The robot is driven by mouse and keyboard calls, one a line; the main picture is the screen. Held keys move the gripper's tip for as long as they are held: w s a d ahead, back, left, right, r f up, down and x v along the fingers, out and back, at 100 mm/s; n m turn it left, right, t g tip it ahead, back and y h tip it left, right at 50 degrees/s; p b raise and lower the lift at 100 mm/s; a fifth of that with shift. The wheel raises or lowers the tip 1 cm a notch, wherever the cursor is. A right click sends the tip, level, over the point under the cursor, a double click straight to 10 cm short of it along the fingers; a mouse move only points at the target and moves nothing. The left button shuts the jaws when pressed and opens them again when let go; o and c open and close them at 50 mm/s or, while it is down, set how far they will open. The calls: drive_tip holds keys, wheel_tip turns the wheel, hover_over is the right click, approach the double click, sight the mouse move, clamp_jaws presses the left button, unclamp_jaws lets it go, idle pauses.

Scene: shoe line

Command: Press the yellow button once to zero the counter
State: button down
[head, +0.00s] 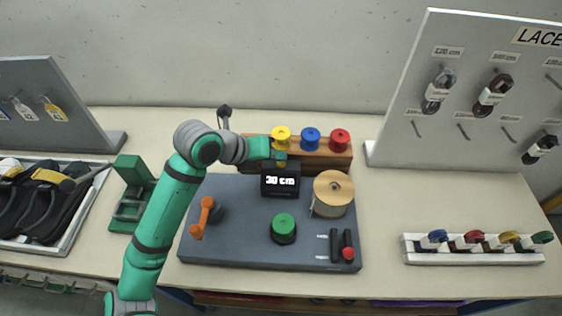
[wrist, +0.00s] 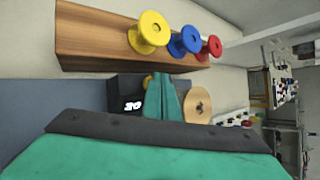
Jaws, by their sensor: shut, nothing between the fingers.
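The counter (head: 281,187) is a black box reading "30 cm" on the grey base board. A small yellow spot at its top edge, right under my fingertips, looks like the yellow button (head: 281,165). My gripper (head: 281,156) is shut and empty, its fingers at the counter's top. I cannot tell whether they touch the button.
Yellow (head: 281,136), blue (head: 311,138) and red (head: 340,140) spools stand on a wooden block (head: 318,164) just behind the counter. A wood-faced reel (head: 334,188) is close on its right. A green knob (head: 283,228) and orange crank (head: 203,216) are in front.

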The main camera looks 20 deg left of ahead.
sight(278, 166)
drive_tip(key=shift+f, duration=0.45)
idle(0.7)
drive_tip(key=shift+r, duration=0.85)
drive_tip(key=shift+r, duration=0.15)
wheel_tip(278, 166, up, 5)
drive_tip(key=shift+f, duration=0.1)
idle(0.6)
drive_tip(key=shift+d, duration=0.1)
idle(0.5)
